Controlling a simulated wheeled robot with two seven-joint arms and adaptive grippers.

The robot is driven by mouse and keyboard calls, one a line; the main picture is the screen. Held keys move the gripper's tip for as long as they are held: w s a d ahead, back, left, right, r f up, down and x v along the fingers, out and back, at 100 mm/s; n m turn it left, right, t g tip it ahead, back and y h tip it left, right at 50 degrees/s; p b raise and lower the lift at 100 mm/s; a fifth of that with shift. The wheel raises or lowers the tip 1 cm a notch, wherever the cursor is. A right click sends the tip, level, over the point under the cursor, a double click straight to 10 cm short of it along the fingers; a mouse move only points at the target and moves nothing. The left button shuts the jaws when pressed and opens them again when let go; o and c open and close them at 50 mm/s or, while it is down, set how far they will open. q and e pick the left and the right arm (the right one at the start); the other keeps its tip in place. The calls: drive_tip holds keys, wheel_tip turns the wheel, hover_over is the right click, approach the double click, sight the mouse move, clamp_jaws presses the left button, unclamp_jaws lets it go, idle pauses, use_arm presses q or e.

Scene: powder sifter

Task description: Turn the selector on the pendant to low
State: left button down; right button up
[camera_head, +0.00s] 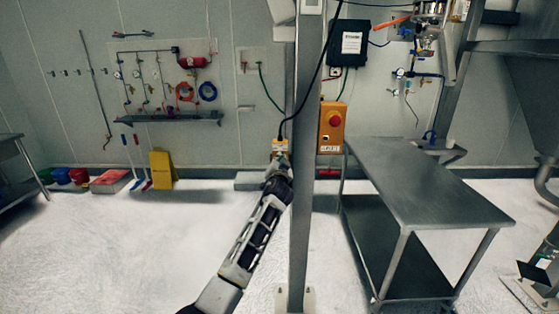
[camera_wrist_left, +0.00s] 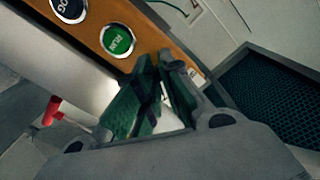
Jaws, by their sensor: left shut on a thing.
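My left gripper (camera_head: 278,161) is at the pendant's lower end. In the wrist view its green-padded fingers (camera_wrist_left: 162,62) are closed together over the pendant's face below RUN. The selector is hidden between or behind the fingers, so its setting cannot be read. My right gripper is not in view.
The grey post (camera_head: 300,215) stands right beside my left arm. A steel table (camera_head: 430,190) is to the right. An orange wall box (camera_head: 332,127) with a red button is behind. A yellow floor sign (camera_head: 162,169) stands at the left wall. The floor at left is open.

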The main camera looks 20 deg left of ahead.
use_arm(q)
drive_tip(key=shift+r+m+p, duration=0.1)
drive_tip(key=shift+m+p, duration=0.25)
drive_tip(key=shift+m, duration=0.95)
drive_tip(key=c, duration=1.6)
unclamp_jaws()
drive_tip(key=shift+o, duration=0.2)
drive_tip(key=shift+s, duration=0.15)
drive_tip(key=v, duration=1.1)
drive_tip(key=shift+s, duration=0.35)
drive_tip(key=shift+d, duration=0.15)
